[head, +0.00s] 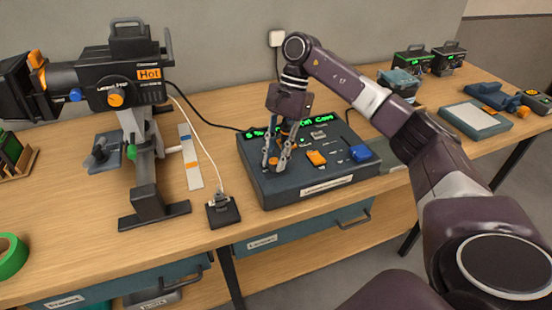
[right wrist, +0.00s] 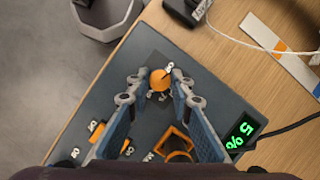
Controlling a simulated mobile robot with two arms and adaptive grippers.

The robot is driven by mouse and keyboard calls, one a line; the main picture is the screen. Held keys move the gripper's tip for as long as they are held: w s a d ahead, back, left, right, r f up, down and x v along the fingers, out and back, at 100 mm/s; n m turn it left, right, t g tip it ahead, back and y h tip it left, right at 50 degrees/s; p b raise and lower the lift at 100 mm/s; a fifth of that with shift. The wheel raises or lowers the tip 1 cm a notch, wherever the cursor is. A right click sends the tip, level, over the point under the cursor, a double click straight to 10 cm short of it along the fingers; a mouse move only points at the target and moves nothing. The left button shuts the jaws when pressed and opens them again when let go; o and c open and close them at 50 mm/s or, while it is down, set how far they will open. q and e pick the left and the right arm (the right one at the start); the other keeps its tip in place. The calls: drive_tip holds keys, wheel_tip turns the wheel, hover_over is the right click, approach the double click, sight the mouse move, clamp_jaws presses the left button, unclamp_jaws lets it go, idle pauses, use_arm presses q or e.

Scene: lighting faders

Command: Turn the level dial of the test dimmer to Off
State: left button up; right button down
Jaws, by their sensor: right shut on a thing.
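The test dimmer is a dark box (head: 275,195) on the bench, with a lit green display that reads 5 % in the right wrist view (right wrist: 242,134). A round orange dial (right wrist: 159,80) sits near one edge of its top, with small white marks around it. My right gripper (head: 277,164) points down over the box. In the right wrist view its fingertips (right wrist: 160,85) are closed on either side of the dial. The marks are too small to read surely. My left gripper is not in view.
A stage lamp (head: 125,80) marked Hot stands left. A small black plug block (head: 222,211) with a white cord lies nearby. Blue drawers (head: 300,228) hang below.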

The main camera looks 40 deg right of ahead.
drive_tip(key=shift+w+n+g+h, duration=0.15)
drive_tip(key=shift+n+g+h, duration=0.15)
drive_tip(key=shift+n, duration=0.8)
drive_tip(key=c, duration=1.7)
unclamp_jaws()
drive_tip(key=v, duration=1.2)
drive_tip(key=shift+w, duration=0.1)
